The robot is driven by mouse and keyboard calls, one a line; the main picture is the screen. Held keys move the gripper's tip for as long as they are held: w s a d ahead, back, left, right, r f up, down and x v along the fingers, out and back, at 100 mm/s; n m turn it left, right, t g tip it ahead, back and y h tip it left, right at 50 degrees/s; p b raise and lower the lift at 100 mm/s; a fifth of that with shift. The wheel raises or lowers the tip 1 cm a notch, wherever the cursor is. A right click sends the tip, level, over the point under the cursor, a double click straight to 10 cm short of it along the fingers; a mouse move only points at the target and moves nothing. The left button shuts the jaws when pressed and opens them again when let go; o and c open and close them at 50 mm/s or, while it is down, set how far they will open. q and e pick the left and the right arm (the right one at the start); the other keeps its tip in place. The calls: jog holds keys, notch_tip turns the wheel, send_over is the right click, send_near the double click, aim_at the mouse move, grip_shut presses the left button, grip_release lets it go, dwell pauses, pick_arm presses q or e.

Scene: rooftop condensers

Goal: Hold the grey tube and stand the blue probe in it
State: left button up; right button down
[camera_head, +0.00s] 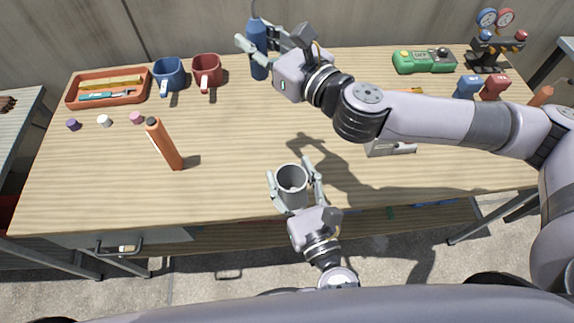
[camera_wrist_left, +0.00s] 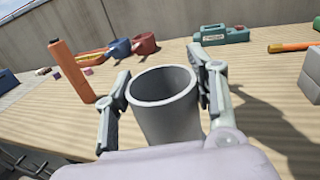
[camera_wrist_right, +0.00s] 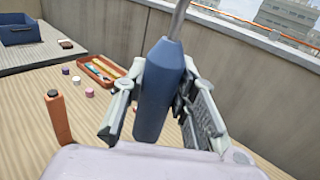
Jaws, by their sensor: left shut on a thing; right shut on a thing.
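The grey tube (camera_head: 291,184) is an open-topped cup shape near the front edge of the table. My left gripper (camera_head: 290,171) is shut on it, one finger on each side. In the left wrist view the tube (camera_wrist_left: 165,105) looks upright and its visible inside is empty. The blue probe (camera_head: 258,62) is at the back of the table, apart from the tube. My right gripper (camera_head: 256,38) is shut around it. In the right wrist view the probe (camera_wrist_right: 154,100) is roughly upright, with a thin grey rod on top.
An orange stick (camera_head: 166,147) stands left of the tube. An orange tray (camera_head: 107,101), blue mug (camera_head: 169,74) and red mug (camera_head: 206,70) are back left. A green device (camera_head: 424,62) and gauges (camera_head: 487,45) are back right. The table's middle is clear between stick and tube.

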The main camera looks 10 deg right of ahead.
jog(key=shift+w, duration=0.1)
pick_arm(q)
jog(key=f+x, duration=0.2)
jog(key=x, duration=1.4)
jog(key=shift+w+a+f, duration=0.2)
jog(key=shift+w+f, duration=0.1)
jog(key=shift+f, duration=0.05)
jog(key=shift+f, duration=0.4)
jog(key=o, duration=1.7)
jog(key=shift+c, duration=0.2)
